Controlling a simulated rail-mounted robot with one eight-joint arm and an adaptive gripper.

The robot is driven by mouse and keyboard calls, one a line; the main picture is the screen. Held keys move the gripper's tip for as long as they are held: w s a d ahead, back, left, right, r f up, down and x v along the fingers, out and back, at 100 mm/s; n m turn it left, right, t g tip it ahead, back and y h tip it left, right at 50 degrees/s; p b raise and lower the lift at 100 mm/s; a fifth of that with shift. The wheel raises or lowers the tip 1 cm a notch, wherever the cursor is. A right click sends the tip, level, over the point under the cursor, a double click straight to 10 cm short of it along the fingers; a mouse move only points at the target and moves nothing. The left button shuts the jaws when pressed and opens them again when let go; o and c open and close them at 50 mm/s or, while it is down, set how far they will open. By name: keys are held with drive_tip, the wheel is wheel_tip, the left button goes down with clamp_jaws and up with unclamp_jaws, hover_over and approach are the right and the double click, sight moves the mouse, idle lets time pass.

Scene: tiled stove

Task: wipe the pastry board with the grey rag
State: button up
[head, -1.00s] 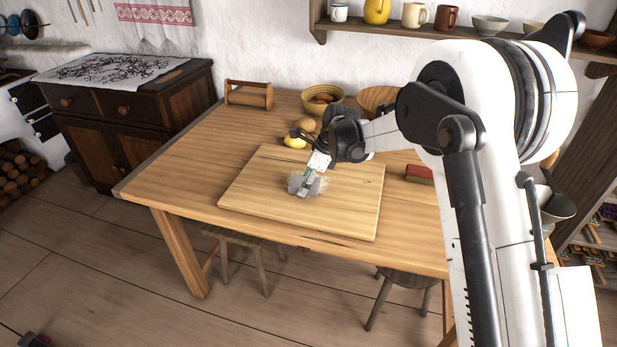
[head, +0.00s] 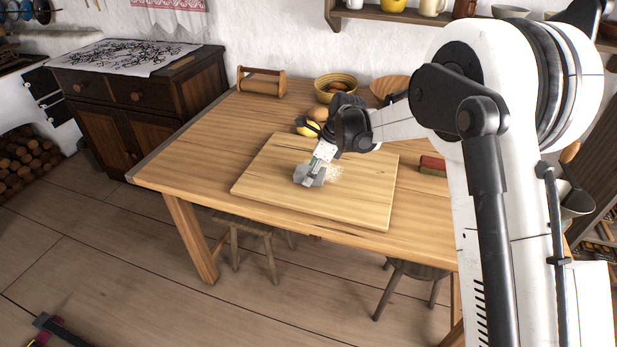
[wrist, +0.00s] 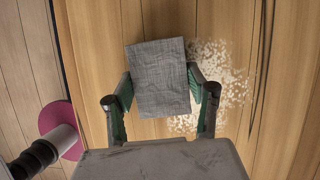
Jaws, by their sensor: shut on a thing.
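The pastry board (head: 258,183) is a pale wooden slab lying flat on the table. My gripper (head: 316,168) is over the middle of the board, shut on the grey rag (head: 306,177). The rag is at the board's surface; whether it presses on the wood I cannot tell. A patch of pale crumbs or flour (head: 335,173) lies on the board just right of the rag. It also shows in the wrist view (wrist: 228,72).
Behind the board are a yellow lemon (head: 307,129), a brown round thing (head: 318,114) and a bowl (head: 336,85). A red-topped block (head: 432,165) lies right of the board. A wooden rack (head: 261,82) stands at the back left. The table's left side (head: 185,150) is clear.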

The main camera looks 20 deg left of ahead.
drive_tip(key=shift+w, duration=0.9)
drive_tip(key=shift+w+d, duration=0.1)
drive_tip(key=shift+w, duration=4.8)
drive_tip(key=shift+w+d+f, duration=0.1)
drive_tip(key=shift+w+f, duration=0.05)
drive_tip(key=shift+w, duration=0.2)
wheel_tip(320, 180, up, 8)
drive_tip(key=p, duration=0.3)
